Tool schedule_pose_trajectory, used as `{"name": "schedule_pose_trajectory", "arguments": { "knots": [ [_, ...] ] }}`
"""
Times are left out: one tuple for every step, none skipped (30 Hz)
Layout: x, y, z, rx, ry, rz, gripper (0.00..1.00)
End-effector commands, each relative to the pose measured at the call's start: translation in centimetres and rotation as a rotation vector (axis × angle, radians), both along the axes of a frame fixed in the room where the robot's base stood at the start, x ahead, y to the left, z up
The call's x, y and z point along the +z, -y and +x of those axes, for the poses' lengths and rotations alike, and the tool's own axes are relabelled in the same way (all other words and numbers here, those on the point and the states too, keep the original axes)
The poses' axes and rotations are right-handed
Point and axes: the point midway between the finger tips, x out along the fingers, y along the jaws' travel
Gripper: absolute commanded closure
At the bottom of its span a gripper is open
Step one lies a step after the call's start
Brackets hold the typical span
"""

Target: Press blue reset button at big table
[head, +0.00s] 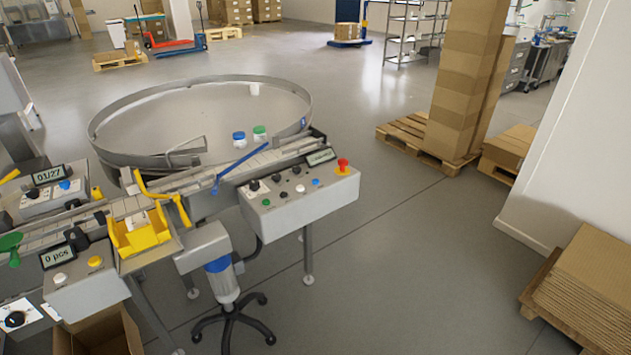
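The big round table (160,95), a grey metal turntable with a raised rim, stands in the middle left. A grey control box (330,205) sits at its near right side. Black knobs, a green button and a small display are on the same box. My gripper is not in view.
Another panel with a blue button (64,185) is at the far left. A conveyor with yellow parts (140,235) runs along the left. A black star-shaped base (235,318) stands below. Open floor (400,250) lies right of the control box; stacked cardboard (590,280) is at far right.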

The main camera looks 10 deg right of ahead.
Motion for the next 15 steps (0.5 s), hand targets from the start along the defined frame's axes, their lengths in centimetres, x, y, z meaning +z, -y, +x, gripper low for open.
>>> {"name": "schedule_pose_trajectory", "arguments": {
  "knots": [
    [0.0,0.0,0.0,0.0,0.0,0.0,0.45],
    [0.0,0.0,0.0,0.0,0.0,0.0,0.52],
    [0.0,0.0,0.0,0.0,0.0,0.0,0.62],
    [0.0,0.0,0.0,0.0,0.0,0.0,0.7],
    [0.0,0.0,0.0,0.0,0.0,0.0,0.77],
    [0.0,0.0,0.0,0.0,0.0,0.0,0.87],
    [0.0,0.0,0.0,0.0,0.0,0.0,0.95],
    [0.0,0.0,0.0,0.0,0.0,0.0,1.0],
    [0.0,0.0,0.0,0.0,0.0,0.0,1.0],
    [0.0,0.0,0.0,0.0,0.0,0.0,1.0],
    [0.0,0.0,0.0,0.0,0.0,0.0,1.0],
    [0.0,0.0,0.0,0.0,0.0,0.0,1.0],
    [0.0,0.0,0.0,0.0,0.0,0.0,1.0],
    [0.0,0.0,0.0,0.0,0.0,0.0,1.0],
    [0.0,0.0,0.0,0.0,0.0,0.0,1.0]
  ]
}}
